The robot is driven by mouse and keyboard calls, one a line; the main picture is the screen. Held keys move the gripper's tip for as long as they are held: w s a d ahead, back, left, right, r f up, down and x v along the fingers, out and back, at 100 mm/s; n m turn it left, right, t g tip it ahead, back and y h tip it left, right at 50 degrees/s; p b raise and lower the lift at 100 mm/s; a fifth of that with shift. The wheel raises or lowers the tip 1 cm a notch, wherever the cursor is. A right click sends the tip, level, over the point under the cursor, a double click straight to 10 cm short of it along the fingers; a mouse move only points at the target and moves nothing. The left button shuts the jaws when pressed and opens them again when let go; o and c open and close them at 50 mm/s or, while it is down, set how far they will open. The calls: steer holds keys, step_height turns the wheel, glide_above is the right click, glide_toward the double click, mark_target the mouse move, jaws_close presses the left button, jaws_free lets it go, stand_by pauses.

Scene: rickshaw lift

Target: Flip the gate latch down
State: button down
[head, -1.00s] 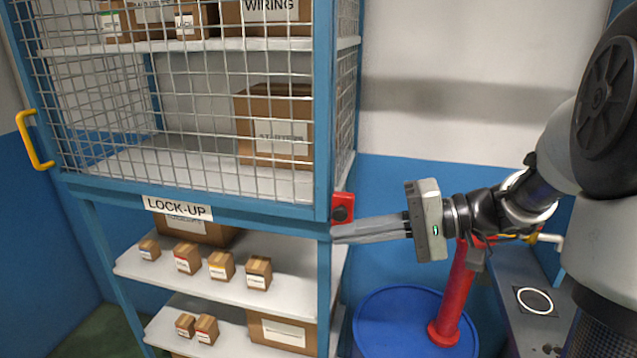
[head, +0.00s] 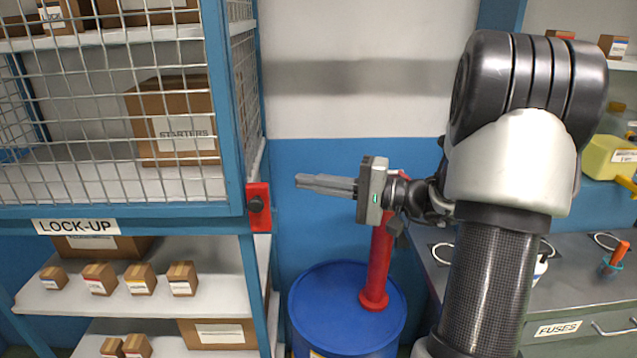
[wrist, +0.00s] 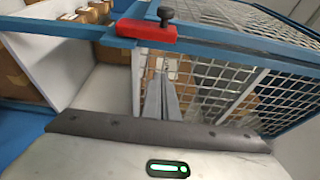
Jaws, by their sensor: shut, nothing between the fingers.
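The gate latch (head: 258,207) is a red block with a black knob, on the blue corner post of the lock-up cage. In the head view it stands upright, with the knob near its middle. In the wrist view the red latch (wrist: 146,31) lies across the top, beyond the fingers, with the knob at its right end. My gripper (head: 298,181) is shut and empty. It points left, to the right of the latch and apart from it, near the height of the latch's top. The fingers (wrist: 163,100) also show in the wrist view.
The wire-mesh cage (head: 100,130) holds boxes, with open shelves (head: 70,298) of small boxes below. A blue drum (head: 335,310) with a red post (head: 379,265) stands below my gripper. A workbench (head: 590,285) is at right. The space between fingertips and latch is clear.

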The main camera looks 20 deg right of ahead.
mark_target(258, 212)
steer(key=a+p, duration=0.1)
steer(key=a, duration=0.5)
steer(key=shift+p, duration=0.4)
steer(key=shift+s, duration=0.1)
steer(key=shift+f+b, duration=0.15)
steer(key=shift+b, duration=0.35)
